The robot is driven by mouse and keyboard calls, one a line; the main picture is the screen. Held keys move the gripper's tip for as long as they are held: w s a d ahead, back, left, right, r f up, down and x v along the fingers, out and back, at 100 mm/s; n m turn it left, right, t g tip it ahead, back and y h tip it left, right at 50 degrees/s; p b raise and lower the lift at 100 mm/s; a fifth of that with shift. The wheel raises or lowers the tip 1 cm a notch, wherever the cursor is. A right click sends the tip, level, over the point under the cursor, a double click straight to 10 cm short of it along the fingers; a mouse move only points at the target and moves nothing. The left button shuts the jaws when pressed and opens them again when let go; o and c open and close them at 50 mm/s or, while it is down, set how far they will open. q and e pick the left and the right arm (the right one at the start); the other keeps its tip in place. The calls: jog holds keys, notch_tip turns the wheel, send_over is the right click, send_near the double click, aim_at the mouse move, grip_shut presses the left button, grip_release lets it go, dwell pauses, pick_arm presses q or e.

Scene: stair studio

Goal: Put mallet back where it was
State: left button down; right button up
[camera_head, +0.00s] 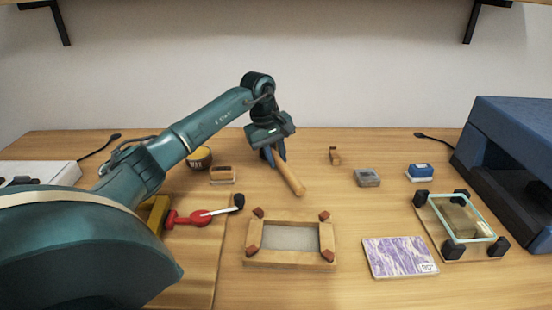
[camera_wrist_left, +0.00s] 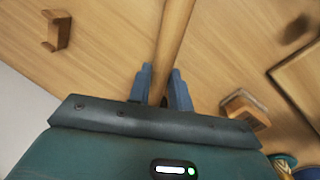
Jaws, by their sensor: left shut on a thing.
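The mallet shows as a pale, round wooden handle (camera_head: 290,179) that slants from my left gripper down toward the lower right in the head view. My left gripper (camera_head: 275,156) is shut on it over the back middle of the table. In the left wrist view the blue fingers (camera_wrist_left: 166,90) stand on either side of the wooden handle (camera_wrist_left: 175,35), which runs up out of the frame. I cannot make out a mallet head. Whether the mallet touches the table is unclear. My right gripper is not in view.
A wooden frame with reddish corner blocks (camera_head: 254,256) lies in front of the mallet. A purple marbled book (camera_head: 400,257) and a glass-topped frame (camera_head: 482,228) lie to the right. A red-handled tool (camera_head: 195,217) lies left. A small wooden piece (camera_head: 335,155) stands behind. Bare table surrounds the mallet.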

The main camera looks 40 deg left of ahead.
pick_arm(q)
jog(key=shift+f, duration=0.4)
jog(key=shift+f, duration=0.2)
jog(key=c, duration=1.3)
grip_release()
jog(key=v, duration=1.2)
jog(key=shift+r, duration=0.15)
